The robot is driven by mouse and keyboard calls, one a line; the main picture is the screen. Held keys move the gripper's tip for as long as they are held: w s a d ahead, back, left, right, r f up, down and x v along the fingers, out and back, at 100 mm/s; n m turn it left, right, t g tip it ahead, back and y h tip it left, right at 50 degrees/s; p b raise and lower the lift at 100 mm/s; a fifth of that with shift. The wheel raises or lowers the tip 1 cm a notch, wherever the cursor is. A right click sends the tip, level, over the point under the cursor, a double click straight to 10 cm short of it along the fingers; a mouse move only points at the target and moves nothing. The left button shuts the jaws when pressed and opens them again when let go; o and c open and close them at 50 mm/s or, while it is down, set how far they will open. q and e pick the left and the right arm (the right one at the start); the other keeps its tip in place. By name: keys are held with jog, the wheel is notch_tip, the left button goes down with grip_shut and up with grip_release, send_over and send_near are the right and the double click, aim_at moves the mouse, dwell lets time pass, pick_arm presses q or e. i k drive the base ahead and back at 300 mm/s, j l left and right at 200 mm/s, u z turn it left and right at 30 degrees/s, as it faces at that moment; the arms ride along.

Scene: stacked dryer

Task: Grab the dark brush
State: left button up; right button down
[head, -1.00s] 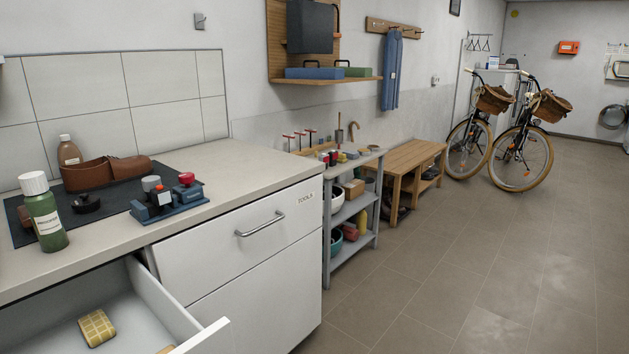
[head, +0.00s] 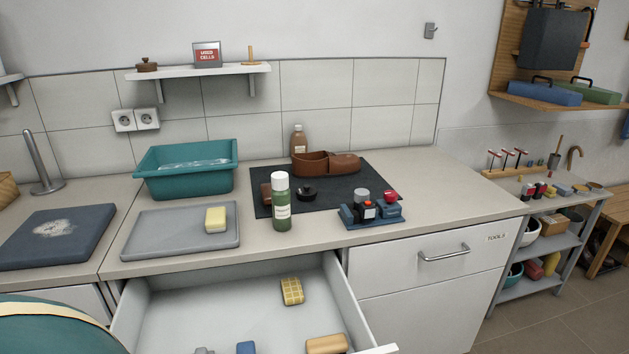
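A small dark round piece with a knob (head: 307,193) lies on the black mat (head: 362,183) on the counter. It may be the dark brush, but I cannot tell for sure. A brown block (head: 266,194) lies on the mat to its left, partly behind the green bottle (head: 281,208). An open brown leather case (head: 326,163) sits behind the round piece. Neither of my grippers is in view.
An open drawer (head: 358,308) sticks out below the counter, holding a yellow checked block (head: 292,291) and other small items. A blue clamp-like device (head: 371,212) stands at the mat's front right. A teal basin (head: 186,171) and grey tray (head: 170,236) are left.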

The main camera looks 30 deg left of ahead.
aim_at(265, 189)
jog(key=u, duration=1.3)
jog(key=i+l+u, duration=0.1)
jog(key=l, duration=0.65)
jog(key=i+l, duration=0.1)
jog(key=l, duration=0.6)
jog(key=l+u, duration=0.15)
jog(key=l, duration=0.6)
jog(key=i, duration=0.05)
